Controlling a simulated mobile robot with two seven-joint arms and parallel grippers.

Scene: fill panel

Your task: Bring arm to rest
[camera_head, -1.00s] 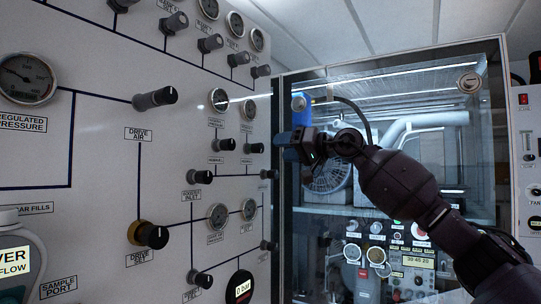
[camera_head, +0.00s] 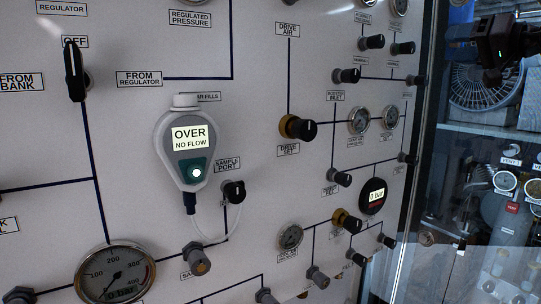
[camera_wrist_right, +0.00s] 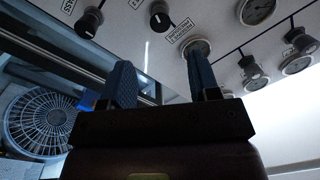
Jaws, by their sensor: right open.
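My right gripper (camera_head: 480,42) is at the top right of the head view, dark and partly cut off by the frame edge, in front of the glass cabinet. In the right wrist view its two blue fingers (camera_wrist_right: 161,78) stand apart with nothing between them. Panel knobs and gauges show beyond the fingertips, and the gripper appears clear of them. My left gripper is in neither view.
The white fill panel (camera_head: 258,75) fills most of the head view, with protruding knobs such as drive set (camera_head: 297,128), gauges and a grey sensor (camera_head: 187,150) reading "OVER NO FLOW". The glass cabinet with a fan (camera_head: 487,85) stands at right.

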